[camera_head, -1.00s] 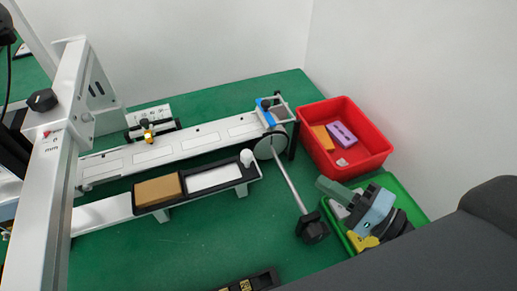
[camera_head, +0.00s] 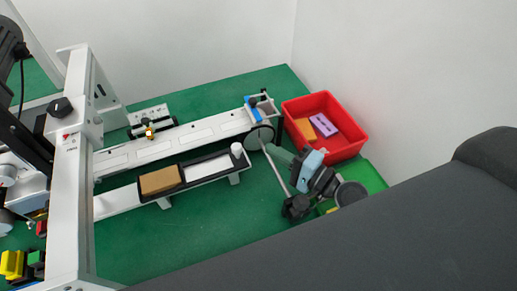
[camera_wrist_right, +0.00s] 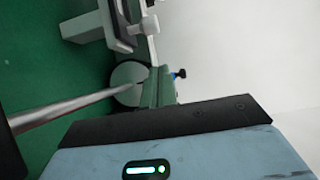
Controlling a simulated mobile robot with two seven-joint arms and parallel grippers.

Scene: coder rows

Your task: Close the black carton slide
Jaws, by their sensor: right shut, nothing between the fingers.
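The black carton slide (camera_head: 215,176) is a long, shallow black tray on a white rail. A brown carton (camera_head: 161,180) lies at its left end, a white strip shows along it, and a white knob (camera_head: 237,149) stands at its right end. The slide's end also shows at the top of the wrist view (camera_wrist_right: 122,25). My right gripper (camera_head: 277,156), with green fingers and a blue body, is shut and empty. It is right of the knob, apart from it, by the grey disc (camera_head: 255,138). My left gripper is not in view.
A red bin (camera_head: 345,147) with orange and purple blocks stands behind my right gripper. A metal rod with a black end (camera_head: 296,206) slants beside the gripper. Green table is clear in front of the slide.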

